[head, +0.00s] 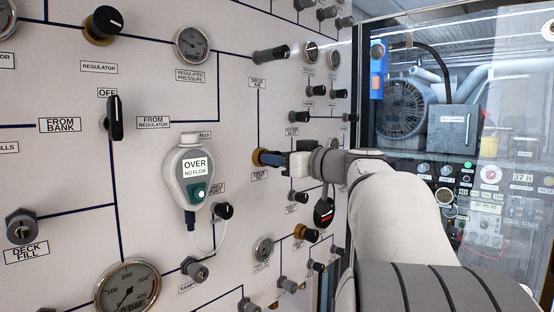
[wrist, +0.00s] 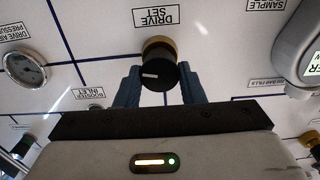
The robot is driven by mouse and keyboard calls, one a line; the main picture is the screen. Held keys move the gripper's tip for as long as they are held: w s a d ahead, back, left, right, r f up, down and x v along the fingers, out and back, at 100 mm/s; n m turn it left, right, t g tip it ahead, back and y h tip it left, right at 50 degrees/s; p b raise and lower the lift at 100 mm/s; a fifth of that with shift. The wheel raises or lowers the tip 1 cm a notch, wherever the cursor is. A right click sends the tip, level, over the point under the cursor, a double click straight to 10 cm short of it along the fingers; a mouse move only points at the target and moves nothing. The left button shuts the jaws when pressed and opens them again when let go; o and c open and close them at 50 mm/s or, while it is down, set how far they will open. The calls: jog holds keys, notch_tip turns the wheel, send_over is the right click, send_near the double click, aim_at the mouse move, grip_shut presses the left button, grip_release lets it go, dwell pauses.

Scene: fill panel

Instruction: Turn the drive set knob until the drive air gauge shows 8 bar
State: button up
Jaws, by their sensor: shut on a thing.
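The drive set knob (wrist: 158,76) is black on a brass collar, with a short white mark lying roughly level in the wrist view. Its DRIVE SET label (wrist: 156,16) is above it there. My gripper (wrist: 160,88) has its two blue fingers on either side of the knob and is shut on it. In the head view my gripper (head: 277,158) reaches the panel from the right, and the knob's brass collar (head: 256,157) shows at its tip. The drive air pressure gauge (wrist: 25,68) is at the left of the wrist view; its reading is too small to tell.
A white analyser (head: 188,175) reading OVER, NO FLOW hangs left of my gripper, with a thin cable. A valve handle (head: 115,118), a large gauge (head: 128,288) and other knobs stand out from the panel. A window (head: 450,90) is at the right.

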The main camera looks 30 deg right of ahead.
jog(key=shift+c, duration=1.4)
jog(key=shift+a, duration=0.3)
jog(key=shift+c, duration=0.6)
jog(key=shift+d, duration=0.25)
jog(key=shift+f+m+b, duration=0.1)
jog(key=shift+m+b, duration=0.2)
jog(key=shift+b, duration=0.2)
jog(key=m+b, duration=0.4)
jog(key=m, duration=1.1)
jog(key=shift+d, duration=0.2)
jog(key=shift+m, duration=0.3)
